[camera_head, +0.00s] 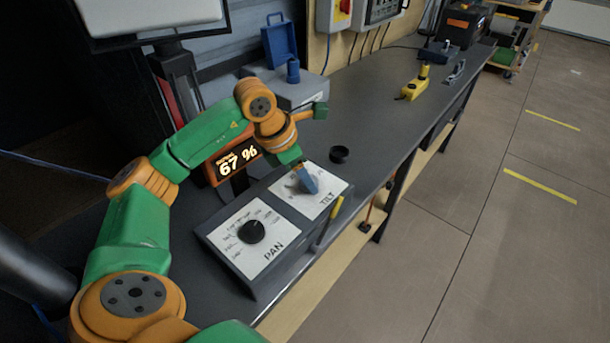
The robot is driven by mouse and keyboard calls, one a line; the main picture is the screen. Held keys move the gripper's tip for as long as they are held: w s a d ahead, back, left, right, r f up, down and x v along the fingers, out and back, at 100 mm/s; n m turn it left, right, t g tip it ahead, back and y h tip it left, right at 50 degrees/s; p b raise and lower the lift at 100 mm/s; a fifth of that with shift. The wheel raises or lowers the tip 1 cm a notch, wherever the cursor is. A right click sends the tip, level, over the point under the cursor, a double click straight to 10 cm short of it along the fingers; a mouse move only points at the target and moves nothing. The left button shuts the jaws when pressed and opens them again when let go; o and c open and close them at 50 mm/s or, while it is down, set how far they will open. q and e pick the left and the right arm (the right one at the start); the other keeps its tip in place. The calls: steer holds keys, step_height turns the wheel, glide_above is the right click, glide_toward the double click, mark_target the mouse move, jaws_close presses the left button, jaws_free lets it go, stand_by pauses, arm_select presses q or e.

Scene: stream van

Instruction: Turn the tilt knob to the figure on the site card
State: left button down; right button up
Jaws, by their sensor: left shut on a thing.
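The control box (262,282) stands on the dark bench, with a white PAN panel (268,262) and a white TILT panel (338,186) on top. The PAN knob (252,231) is black and uncovered. My left gripper (306,187) reaches down onto the middle of the TILT panel and is shut on the tilt knob. The gripper's fingers hide most of that knob, so its pointer setting cannot be read. I cannot make out a site card. My right gripper is not in view.
A small black round part (339,154) lies on the bench behind the TILT panel. A yellow and dark stick-like thing (337,206) is at the box's front edge. A blue case (281,45) and a yellow tool (413,88) are farther back. The bench (385,135) between is clear.

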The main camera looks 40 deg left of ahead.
arm_select(q)
steer(key=shift+n, duration=0.6)
steer(key=shift+y, duration=0.3)
steer(key=shift+c, duration=1.5)
jaws_free()
steer(key=d+v, duration=0.1)
steer(key=v, duration=0.6)
steer(key=shift+a, duration=0.45)
steer(key=shift+s, duration=0.1)
